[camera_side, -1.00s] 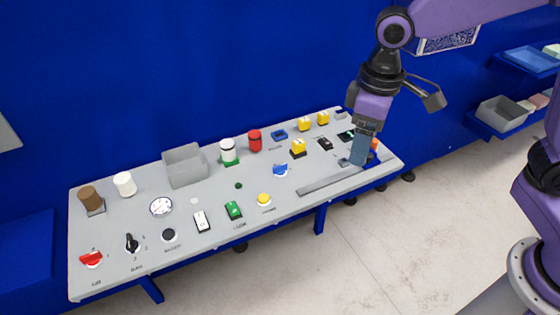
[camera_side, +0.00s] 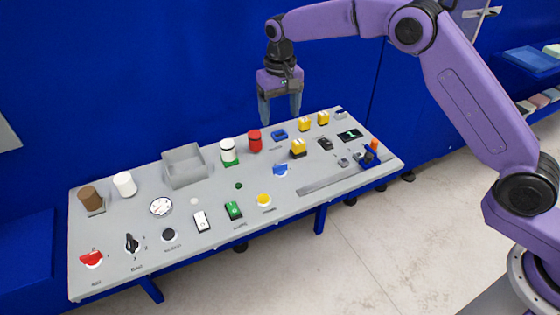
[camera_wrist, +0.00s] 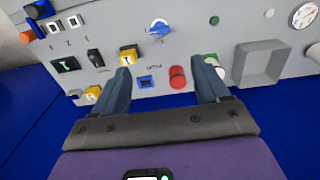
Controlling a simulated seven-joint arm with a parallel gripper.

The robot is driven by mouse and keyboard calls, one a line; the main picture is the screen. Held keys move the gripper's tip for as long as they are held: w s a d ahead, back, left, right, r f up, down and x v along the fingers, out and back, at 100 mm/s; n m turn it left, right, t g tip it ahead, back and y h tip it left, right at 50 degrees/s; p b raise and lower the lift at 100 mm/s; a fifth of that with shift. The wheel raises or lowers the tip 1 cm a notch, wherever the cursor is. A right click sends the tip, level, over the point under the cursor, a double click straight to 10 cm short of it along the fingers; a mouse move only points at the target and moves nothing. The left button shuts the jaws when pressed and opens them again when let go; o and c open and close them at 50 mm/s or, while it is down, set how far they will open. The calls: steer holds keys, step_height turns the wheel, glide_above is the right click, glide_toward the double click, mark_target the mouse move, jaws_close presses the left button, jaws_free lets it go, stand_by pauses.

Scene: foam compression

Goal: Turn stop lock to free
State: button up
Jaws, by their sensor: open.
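No label reading "stop lock" is legible, so I cannot tell for sure which control it is. A blue turn knob (camera_side: 280,169) on a white disc sits on the grey panel (camera_side: 285,205), right of its middle. It also shows at the top of the wrist view (camera_wrist: 158,28). A red turn knob (camera_side: 91,259) sits at the panel's front left corner. My gripper (camera_side: 281,120) is open and empty, pointing down above the panel's back edge. In the wrist view its fingers (camera_wrist: 162,68) are spread wide, with the blue knob beyond them.
Near my fingers are a blue square piece (camera_side: 278,134), a red cylinder (camera_side: 254,140), a green-and-white cylinder (camera_side: 229,152) and a yellow block (camera_side: 298,148). A grey open box (camera_side: 184,166) stands farther left. A blue wall (camera_side: 150,75) rises behind the panel.

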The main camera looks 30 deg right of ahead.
mark_target(280, 165)
step_height(280, 165, down, 18)
steer(key=shift+w+r, duration=0.1)
steer(key=shift+r, duration=0.15)
stand_by(0.4)
steer(key=c, duration=1.1)
